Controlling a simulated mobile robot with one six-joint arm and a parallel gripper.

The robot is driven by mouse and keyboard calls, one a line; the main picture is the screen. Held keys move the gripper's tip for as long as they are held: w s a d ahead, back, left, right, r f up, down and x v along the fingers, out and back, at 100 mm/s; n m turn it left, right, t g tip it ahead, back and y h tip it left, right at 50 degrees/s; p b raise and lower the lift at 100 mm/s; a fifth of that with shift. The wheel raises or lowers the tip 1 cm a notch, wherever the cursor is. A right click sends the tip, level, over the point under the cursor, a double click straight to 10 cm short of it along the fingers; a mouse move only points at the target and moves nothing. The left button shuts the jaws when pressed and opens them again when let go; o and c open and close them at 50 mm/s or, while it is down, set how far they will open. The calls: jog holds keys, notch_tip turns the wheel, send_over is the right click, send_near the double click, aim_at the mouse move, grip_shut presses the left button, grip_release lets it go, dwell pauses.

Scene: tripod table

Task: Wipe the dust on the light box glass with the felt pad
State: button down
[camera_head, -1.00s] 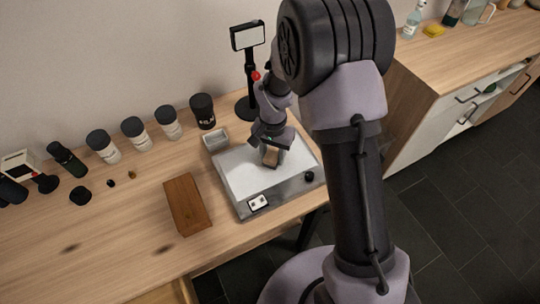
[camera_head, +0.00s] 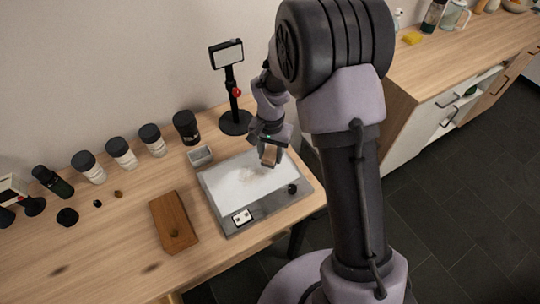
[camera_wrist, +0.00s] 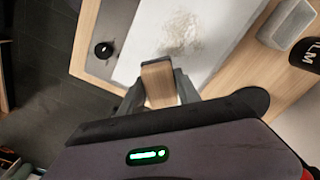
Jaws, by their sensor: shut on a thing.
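The light box (camera_head: 227,228) is a low grey slab with a white glass top (camera_head: 222,183) on the wooden table. A tan patch of dust (camera_head: 252,176) lies on the glass; it also shows in the wrist view (camera_wrist: 182,32). My gripper (camera_head: 270,160) is shut on the felt pad's wooden block (camera_wrist: 158,82), at the right back part of the glass, to the right of the dust. The block's lower face is hidden, and I cannot tell whether it touches the glass.
A black knob (camera_head: 292,188) and a white switch plate (camera_head: 242,216) are on the box's front edge. A brown wooden box (camera_head: 174,222) lies to the left, near several canisters.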

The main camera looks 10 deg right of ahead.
aim_at(270, 153)
jog(key=shift+r+p, duration=1.15)
jog(key=shift+r, duration=0.75)
jog(key=shift+a+f, duration=0.1)
